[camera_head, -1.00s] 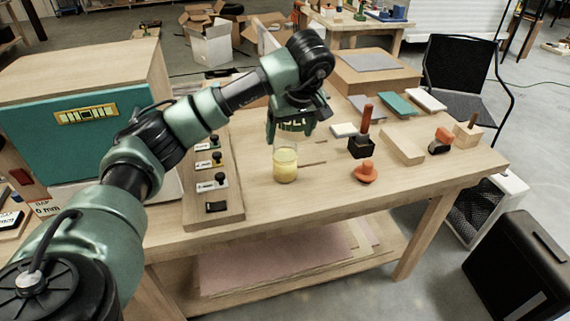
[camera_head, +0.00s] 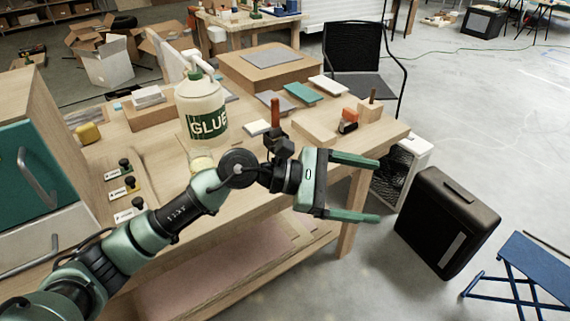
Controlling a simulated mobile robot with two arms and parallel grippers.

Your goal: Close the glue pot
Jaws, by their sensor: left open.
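The glue pot (camera_head: 201,161) is a small glass jar with yellow contents on the workbench, in front of the large glue bottle (camera_head: 203,112). Its lower part is hidden by my left forearm, so I cannot tell how its top stands. The round orange piece with a knob, which lay on the bench earlier and looks like a lid, is not visible now; my wrist covers that area. My left gripper (camera_head: 379,188) is open and empty, pointing right past the bench's front edge, well right of the pot. My right gripper is not in view.
The workbench (camera_head: 240,137) holds a dark block with a red-brown handle (camera_head: 275,112), a wooden block (camera_head: 314,131) and a cardboard box (camera_head: 262,68). A teal cabinet (camera_head: 45,165) stands at left. A black case (camera_head: 445,222) and blue folding stool (camera_head: 525,270) stand on the floor at right.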

